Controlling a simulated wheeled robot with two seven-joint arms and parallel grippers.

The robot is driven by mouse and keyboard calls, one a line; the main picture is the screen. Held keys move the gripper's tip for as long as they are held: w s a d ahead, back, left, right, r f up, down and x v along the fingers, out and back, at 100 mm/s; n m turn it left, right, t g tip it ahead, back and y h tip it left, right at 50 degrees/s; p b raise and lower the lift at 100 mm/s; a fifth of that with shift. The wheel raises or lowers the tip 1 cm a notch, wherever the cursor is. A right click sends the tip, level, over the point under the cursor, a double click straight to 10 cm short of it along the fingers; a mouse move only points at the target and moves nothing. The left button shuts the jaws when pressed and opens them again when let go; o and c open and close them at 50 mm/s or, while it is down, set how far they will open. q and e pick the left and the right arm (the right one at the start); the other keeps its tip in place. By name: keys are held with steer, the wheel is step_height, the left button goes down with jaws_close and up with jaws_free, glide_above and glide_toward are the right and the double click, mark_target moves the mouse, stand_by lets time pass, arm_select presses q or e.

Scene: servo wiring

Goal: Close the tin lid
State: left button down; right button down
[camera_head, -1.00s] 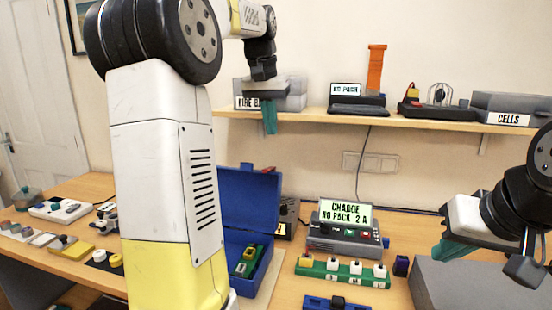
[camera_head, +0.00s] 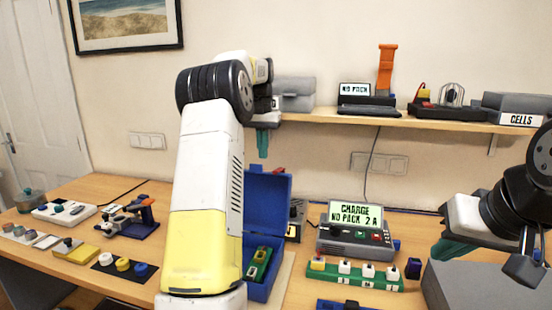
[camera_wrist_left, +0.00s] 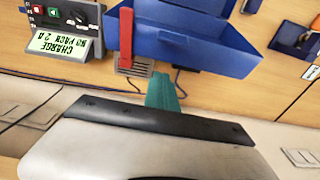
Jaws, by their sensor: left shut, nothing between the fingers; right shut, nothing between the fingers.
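The blue tin (camera_head: 265,285) stands open on the table, left of the middle in the head view. Its lid (camera_head: 270,210) is raised roughly upright at the back. A green part with a yellow piece (camera_head: 259,262) lies inside. My left gripper (camera_head: 262,143) is shut and empty, above the lid's top edge. Its teal fingers also show in the left wrist view (camera_wrist_left: 165,92), where blue surfaces of the tin (camera_wrist_left: 205,35) appear beyond them. My right gripper (camera_head: 452,250) is shut and empty at the right, away from the tin. My left arm hides the tin's left side.
A charger with a screen (camera_head: 355,228) and a green block strip (camera_head: 352,275) stand right of the tin. A wooden shelf (camera_head: 420,122) with several devices is behind. A grey box (camera_head: 480,285) is at the right. Small parts (camera_head: 122,265) lie at the left.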

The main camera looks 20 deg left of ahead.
arm_select(q)
steer(key=shift+s+f, duration=0.35)
steer(key=shift+s, duration=0.6)
steer(key=shift+s+f, duration=0.3)
steer(key=shift+s, duration=0.6)
